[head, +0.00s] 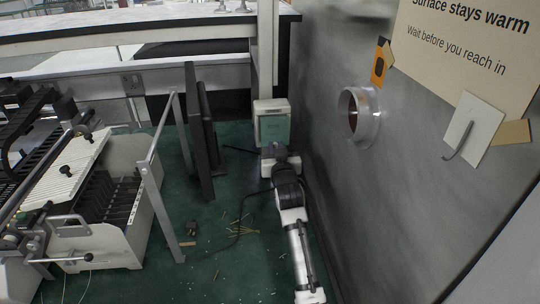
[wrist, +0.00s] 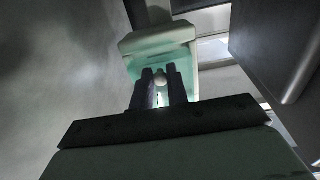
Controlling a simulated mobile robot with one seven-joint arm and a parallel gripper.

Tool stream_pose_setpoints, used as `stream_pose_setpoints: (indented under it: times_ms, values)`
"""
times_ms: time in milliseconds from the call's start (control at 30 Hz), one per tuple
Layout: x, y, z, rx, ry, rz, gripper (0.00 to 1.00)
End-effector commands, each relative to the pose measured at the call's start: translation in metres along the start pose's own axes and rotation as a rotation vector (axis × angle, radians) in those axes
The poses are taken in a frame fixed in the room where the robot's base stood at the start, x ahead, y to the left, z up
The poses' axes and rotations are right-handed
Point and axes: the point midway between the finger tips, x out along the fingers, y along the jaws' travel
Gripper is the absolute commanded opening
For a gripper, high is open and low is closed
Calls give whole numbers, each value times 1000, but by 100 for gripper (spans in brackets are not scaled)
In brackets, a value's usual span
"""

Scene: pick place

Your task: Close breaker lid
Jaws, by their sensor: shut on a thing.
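The breaker box (head: 271,107) is a small pale box with a teal front, low at the far end beside the metal wall. It also shows in the wrist view (wrist: 155,37). Its teal lid (head: 274,130) faces my arm; in the wrist view the lid (wrist: 187,60) lies behind my fingers. I cannot tell how far the lid stands open. My gripper (wrist: 161,83) is shut around a small pale round knob that seems to belong to the lid. In the head view my gripper (head: 272,152) is at the box's lower front, and the fingertips are hard to make out.
The metal wall (head: 350,190) with a round port (head: 357,113) and a hook (head: 464,136) runs close along the right. A dark upright panel (head: 201,140) stands left of the box. A white rack machine (head: 100,200) fills the left. Sticks and debris lie on the green floor (head: 215,235).

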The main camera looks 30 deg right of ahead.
Motion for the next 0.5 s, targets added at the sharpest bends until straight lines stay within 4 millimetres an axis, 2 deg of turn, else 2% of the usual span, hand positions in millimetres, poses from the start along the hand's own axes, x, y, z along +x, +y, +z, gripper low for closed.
stream_pose_setpoints:
  times_ms: [433,467,500]
  values:
    - [-6,-1,-6,1,6,-2,0]
    - [-6,-1,-6,1,7,-2,18]
    - [-6,-1,-6,0,7,-2,23]
